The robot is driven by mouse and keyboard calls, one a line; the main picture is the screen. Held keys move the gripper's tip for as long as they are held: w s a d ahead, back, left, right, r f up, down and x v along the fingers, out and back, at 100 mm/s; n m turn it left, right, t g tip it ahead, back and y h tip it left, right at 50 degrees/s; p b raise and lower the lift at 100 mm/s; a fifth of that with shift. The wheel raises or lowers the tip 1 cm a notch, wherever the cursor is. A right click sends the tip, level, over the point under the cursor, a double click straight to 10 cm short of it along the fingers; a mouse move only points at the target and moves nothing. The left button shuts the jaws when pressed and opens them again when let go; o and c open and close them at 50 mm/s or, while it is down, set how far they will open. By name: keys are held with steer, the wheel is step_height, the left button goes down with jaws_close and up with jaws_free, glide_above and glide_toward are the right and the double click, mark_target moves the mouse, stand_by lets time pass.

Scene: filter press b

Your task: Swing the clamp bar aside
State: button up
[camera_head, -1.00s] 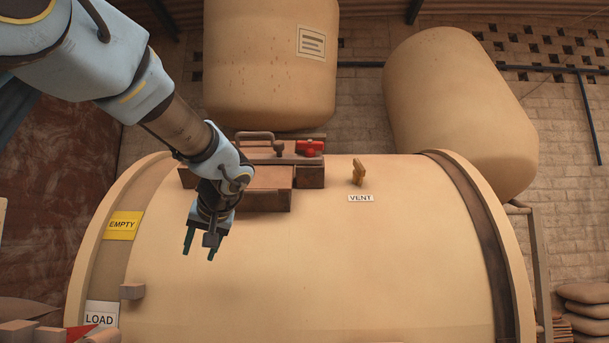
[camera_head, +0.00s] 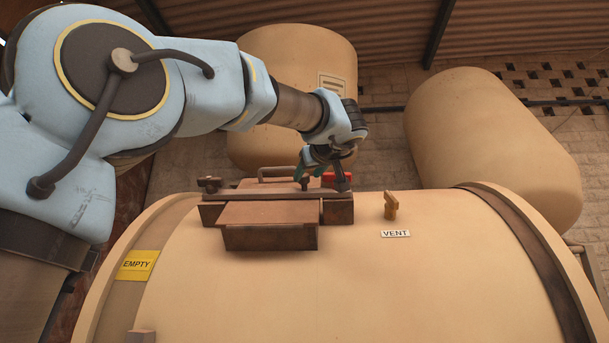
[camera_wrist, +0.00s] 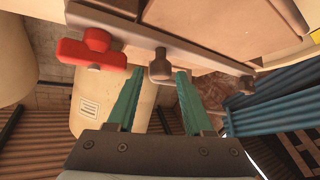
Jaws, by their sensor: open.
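The clamp bar is a grey-brown strip lying across the hatch in the wrist view (camera_wrist: 205,62), with a short upright knob (camera_wrist: 160,70) on it. A red handle (camera_wrist: 90,50) sits at its left end there and shows behind my gripper in the head view (camera_head: 330,178). My gripper (camera_wrist: 158,76) is open, its two green fingers pointing at the bar. The knob stands between the fingertips or just beyond them; contact cannot be told. In the head view my gripper (camera_head: 322,176) is low over the back right of the hatch (camera_head: 268,213) and partly hides the bar.
The hatch is on top of a large tan drum (camera_head: 350,285). Two big tan tanks (camera_head: 290,85) (camera_head: 490,140) stand behind.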

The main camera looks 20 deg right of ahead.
mark_target(305, 177)
steer(key=shift+w+d+p, duration=0.15)
steer(key=shift+w+p, duration=0.3)
steer(key=shift+w, duration=0.75)
steer(key=shift+w+d+p, duration=0.15)
steer(key=shift+w+p, duration=0.25)
steer(key=shift+w, duration=0.75)
jaws_close()
